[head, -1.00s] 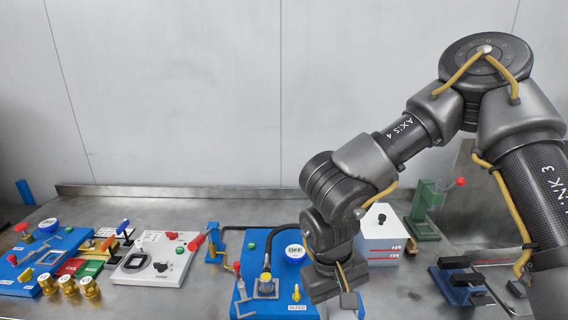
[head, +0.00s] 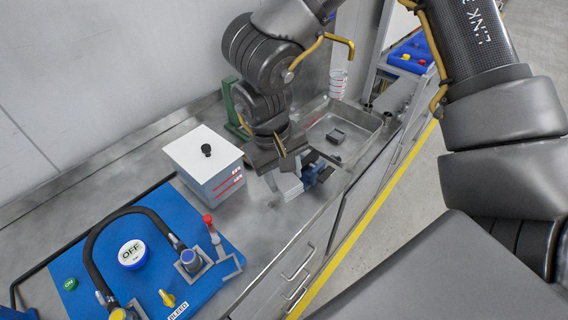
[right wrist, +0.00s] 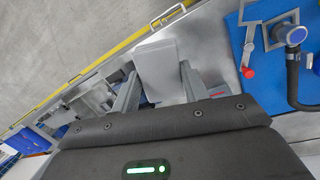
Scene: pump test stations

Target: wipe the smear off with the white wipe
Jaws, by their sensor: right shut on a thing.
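My right gripper (head: 283,168) is low over the metal bench, to the right of the white-lidded box. It is shut on the white wipe (head: 290,186), a pale block that shows below the fingers. In the right wrist view the wipe (right wrist: 158,70) sits between the two grey fingers of the gripper (right wrist: 160,88). I cannot tell whether the wipe touches the bench. I cannot make out the smear clearly in either view. My left gripper is not in view.
The white-lidded box (head: 205,160) stands just left of the gripper. The blue pump panel (head: 205,285) with hose and knobs lies front left. A blue and dark fixture (head: 316,172) is close right of the wipe. A metal tray (head: 365,125) and green stand (head: 232,108) are behind.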

